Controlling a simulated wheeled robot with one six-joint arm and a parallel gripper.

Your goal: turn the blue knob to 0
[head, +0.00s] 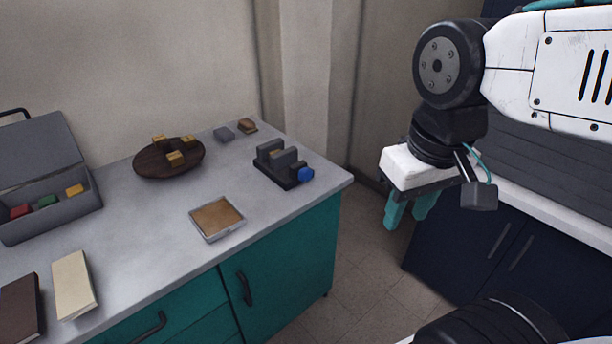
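The blue knob (306,174) sits on the right end of a small dark device (281,167) near the right corner of the grey counter. No scale or number on the knob can be made out at this size. My gripper (408,212) hangs in the air to the right of the counter, apart from the knob and a little lower in the picture. Its two teal fingers point down with a gap between them, and nothing shows between them.
On the counter (140,270) stand an open grey box (62,210), a round brown board (150,168) with yellowish blocks, a shallow tray (237,230), small blocks and two books (73,284). A dark cabinet (460,240) stands at right. Floor shows between.

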